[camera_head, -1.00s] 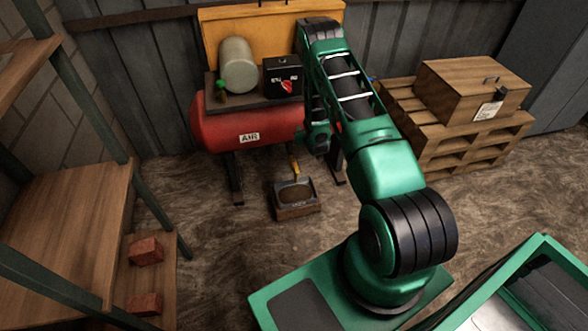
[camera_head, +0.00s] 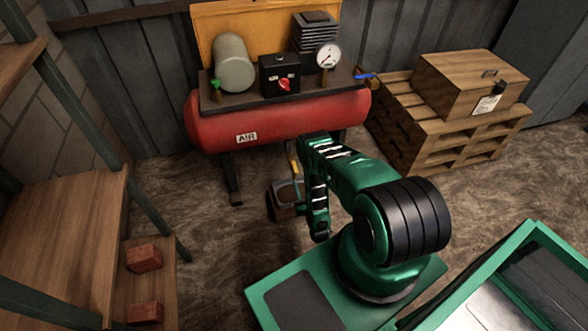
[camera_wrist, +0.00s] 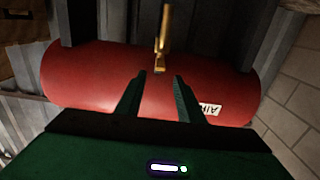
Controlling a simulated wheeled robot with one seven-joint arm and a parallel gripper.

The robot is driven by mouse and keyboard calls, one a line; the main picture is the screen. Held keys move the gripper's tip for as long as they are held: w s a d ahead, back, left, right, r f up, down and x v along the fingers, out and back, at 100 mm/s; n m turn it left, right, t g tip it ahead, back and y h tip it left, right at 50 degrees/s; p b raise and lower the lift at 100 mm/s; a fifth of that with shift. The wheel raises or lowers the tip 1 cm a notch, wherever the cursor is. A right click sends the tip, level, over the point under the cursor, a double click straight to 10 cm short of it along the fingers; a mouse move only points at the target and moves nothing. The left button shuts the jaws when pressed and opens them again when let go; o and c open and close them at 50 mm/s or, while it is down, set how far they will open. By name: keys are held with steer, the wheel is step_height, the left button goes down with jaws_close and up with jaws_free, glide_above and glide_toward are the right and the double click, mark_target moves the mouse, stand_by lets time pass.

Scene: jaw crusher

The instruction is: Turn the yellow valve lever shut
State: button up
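The yellow valve lever (camera_head: 293,165) hangs below the red air tank (camera_head: 215,130) in the head view, just left of my arm. The wrist view shows the brass-yellow valve (camera_wrist: 162,40) running down from the top centre, against the upside-down red tank (camera_wrist: 85,85). My gripper (camera_wrist: 160,76) is open and empty in the wrist view, one finger to each side below the valve's lower end. I cannot tell the exact depth gap, and no contact shows.
A small box-like pan (camera_head: 283,207) stands on the floor under the valve. A gauge (camera_head: 328,56), a blue lever (camera_head: 365,76) and a switch box (camera_head: 280,73) sit on top. A pallet (camera_head: 450,140) with a crate stands right; shelves (camera_head: 60,225) are left.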

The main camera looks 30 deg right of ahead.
mark_target(295, 168)
steer(key=x, duration=1)
steer(key=shift+w, duration=0.35)
steer(key=shift+c, duration=0.6)
steer(key=shift+f, duration=0.1)
jaws_close()
steer(key=shift+d, duration=0.1)
